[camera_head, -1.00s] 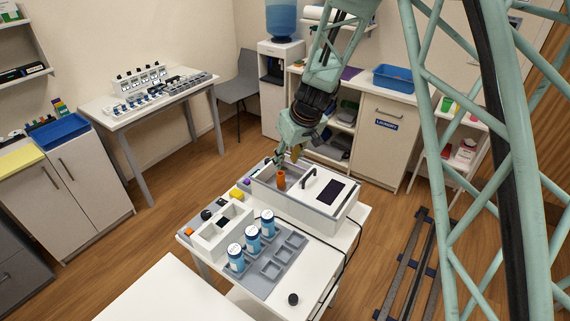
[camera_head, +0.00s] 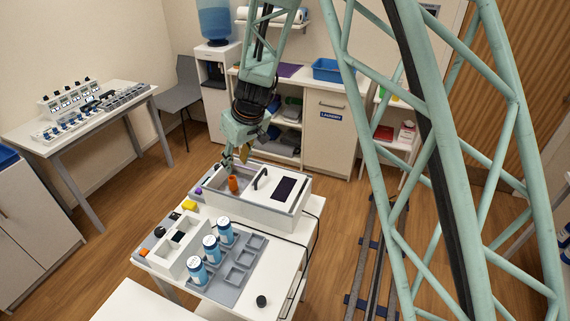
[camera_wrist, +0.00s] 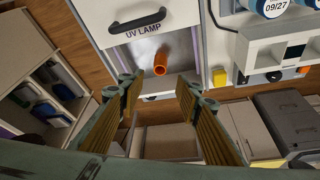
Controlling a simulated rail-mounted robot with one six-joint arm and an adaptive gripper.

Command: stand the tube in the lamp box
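The orange tube (camera_head: 233,184) stands roughly upright in the open left compartment of the white lamp box (camera_head: 250,215), with its upper end showing. In the wrist view the tube (camera_wrist: 160,62) shows its open end, and the box lid (camera_wrist: 165,14) carries a black handle and the label "UV LAMP". My gripper (camera_head: 236,160) is over the far left part of the box, close to the tube. In the wrist view my gripper (camera_wrist: 158,90) has its two fingers well apart with nothing between them. The tube is beyond the fingertips and not touched by them. The tube's foot is hidden.
Several blue-labelled bottles (camera_head: 211,249) stand in a grey rack (camera_head: 240,275) in front of the box. A yellow block (camera_head: 189,205) and a purple piece (camera_head: 198,190) lie left of it. A black cap (camera_head: 261,301) and dark cables (camera_head: 303,265) are at the table's right.

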